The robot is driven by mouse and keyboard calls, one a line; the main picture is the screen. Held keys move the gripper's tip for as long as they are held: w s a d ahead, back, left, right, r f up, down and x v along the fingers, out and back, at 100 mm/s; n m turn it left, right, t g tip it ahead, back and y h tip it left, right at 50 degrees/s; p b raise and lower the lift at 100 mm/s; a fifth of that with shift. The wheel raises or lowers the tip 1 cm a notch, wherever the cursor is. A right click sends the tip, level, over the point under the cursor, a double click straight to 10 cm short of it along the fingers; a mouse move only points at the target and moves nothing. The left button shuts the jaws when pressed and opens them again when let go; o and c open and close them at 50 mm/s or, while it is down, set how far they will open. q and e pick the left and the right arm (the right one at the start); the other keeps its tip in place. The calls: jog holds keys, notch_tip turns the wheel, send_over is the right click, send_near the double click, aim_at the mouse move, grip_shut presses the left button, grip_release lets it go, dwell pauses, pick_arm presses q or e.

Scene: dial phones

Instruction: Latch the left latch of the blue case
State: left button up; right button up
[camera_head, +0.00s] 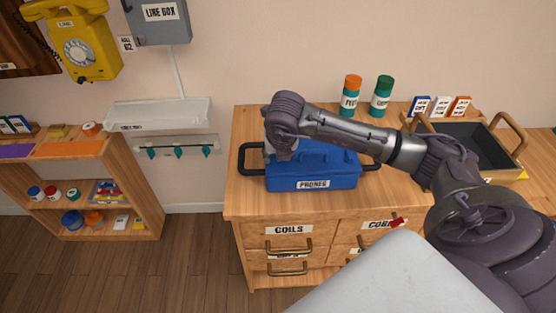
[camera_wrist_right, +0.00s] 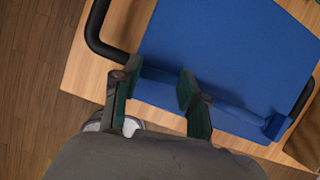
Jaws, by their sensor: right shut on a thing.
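The blue case (camera_head: 318,170), labelled PHONES, sits closed on the wooden cabinet top. Its blue lid (camera_wrist_right: 225,50) fills much of the right wrist view. My right gripper (camera_head: 278,155) reaches down over the case's left part; its fingers are mostly hidden by the wrist in the head view. The right latch (camera_wrist_right: 277,126) shows as a blue tab on the same edge. My left gripper is in neither view.
A black handle (camera_head: 246,160) stands out at the case's left side. A tray with wooden handles (camera_head: 478,134) stands right of it, two capped bottles (camera_head: 351,97) behind. A low shelf (camera_head: 110,200) is at left. Some cabinet top (camera_head: 250,205) is bare in front.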

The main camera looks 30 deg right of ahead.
jog(key=shift+m+h+b, duration=0.3)
jog(key=shift+m+b, duration=0.15)
jog(key=shift+m, duration=0.35)
jog(key=o, duration=1.2)
jog(key=shift+c, duration=0.2)
jog(key=v, duration=1.2)
jog(key=shift+w, duration=0.2)
jog(key=shift+r, duration=0.1)
